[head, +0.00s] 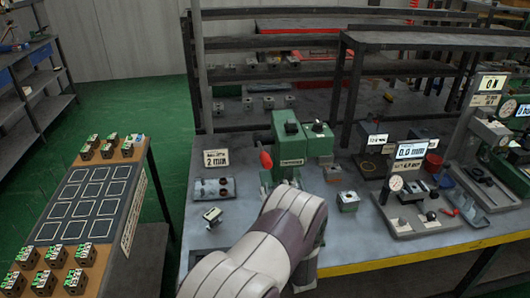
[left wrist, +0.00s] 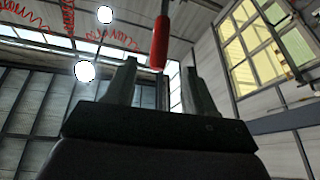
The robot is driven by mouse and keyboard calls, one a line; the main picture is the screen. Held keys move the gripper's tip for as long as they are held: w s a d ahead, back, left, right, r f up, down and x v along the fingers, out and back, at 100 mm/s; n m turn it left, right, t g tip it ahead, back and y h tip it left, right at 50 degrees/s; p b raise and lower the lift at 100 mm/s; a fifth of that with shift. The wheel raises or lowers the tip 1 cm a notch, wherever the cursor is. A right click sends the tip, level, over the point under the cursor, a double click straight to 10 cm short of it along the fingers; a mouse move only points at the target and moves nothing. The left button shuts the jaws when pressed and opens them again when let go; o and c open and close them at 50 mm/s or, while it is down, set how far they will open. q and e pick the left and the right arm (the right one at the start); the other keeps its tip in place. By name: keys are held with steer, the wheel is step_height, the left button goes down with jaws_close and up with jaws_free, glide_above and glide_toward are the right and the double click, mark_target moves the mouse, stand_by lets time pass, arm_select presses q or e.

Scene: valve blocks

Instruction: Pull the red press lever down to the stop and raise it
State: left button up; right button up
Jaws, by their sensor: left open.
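The green press (head: 288,140) stands on the grey workbench. Its red lever (head: 265,159) sticks up at the press's left side, with its red grip above the bench. My left arm reaches in from the bottom of the head view and covers the lower front of the press; its gripper is hidden there. In the left wrist view, my left gripper (left wrist: 160,66) is open, with its two dark fingers apart. The red lever grip (left wrist: 160,42) shows between and above the fingertips, and I see no finger closed on it. My right gripper is in neither view.
A small block (head: 212,217) lies on the bench left of my arm, below a grey tray (head: 214,189). Another block (head: 347,201) and gauge stands (head: 408,190) are to the right. A side table (head: 85,200) with several valve blocks stands at the left.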

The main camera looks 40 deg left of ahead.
mark_target(264, 154)
arm_select(q)
steer(key=p+x, duration=0.2)
steer(key=x, duration=0.9)
steer(key=shift+w+a+r+p, duration=0.1)
steer(key=shift+a+r+p, duration=0.05)
steer(key=shift+a+p, duration=0.2)
jaws_close()
